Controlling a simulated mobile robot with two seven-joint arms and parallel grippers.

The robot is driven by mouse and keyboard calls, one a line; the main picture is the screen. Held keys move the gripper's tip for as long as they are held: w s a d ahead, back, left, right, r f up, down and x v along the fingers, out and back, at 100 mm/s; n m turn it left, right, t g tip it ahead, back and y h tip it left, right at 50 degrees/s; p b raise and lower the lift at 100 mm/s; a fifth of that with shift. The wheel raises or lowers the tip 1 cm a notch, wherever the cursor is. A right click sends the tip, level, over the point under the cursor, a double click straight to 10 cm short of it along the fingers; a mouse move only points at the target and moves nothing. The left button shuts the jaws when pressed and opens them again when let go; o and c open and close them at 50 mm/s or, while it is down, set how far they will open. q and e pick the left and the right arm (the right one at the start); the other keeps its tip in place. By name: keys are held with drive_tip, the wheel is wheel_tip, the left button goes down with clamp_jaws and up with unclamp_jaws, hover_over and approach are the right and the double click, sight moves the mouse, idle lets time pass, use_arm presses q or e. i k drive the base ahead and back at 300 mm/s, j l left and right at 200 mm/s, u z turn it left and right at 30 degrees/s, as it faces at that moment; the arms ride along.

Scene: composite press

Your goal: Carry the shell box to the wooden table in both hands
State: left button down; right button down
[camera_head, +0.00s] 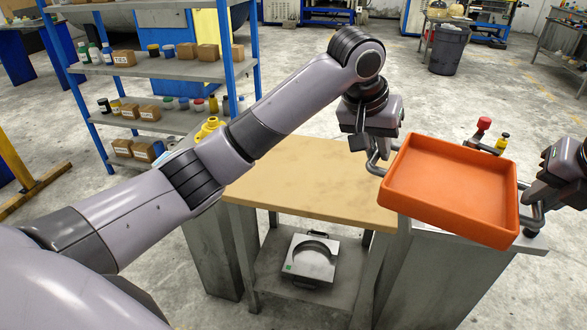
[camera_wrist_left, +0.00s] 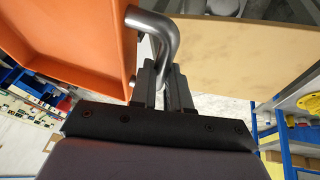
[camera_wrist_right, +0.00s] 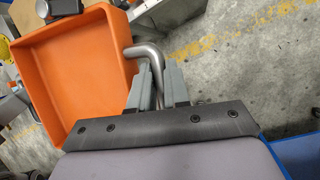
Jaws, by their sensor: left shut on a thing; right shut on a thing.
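The shell box is an open, shallow orange tray (camera_head: 450,186) with a metal bar handle on each side; it looks empty. In the head view it is held up and slightly tilted over the right end of the wooden table (camera_head: 305,180) and a grey metal stand. My left gripper (camera_head: 375,160) is shut on the left handle (camera_wrist_left: 158,32). My right gripper (camera_head: 535,212) is shut on the right handle (camera_wrist_right: 148,52). The box's orange wall (camera_wrist_left: 85,75) fills the upper left of the left wrist view. Whether its underside touches anything is hidden.
The wooden tabletop left of the box is bare. Red and yellow knobbed items (camera_head: 482,128) stand just behind the box. A blue-framed shelf (camera_head: 180,66) with boxes and bottles is at the back left. A metal mold (camera_head: 312,258) lies on the table's lower shelf.

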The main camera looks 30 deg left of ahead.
sight(316, 175)
drive_tip(key=u, duration=0.55)
drive_tip(key=i+j, duration=0.3)
drive_tip(key=i, duration=0.15)
drive_tip(key=i+j, duration=0.25)
drive_tip(key=i, duration=0.25)
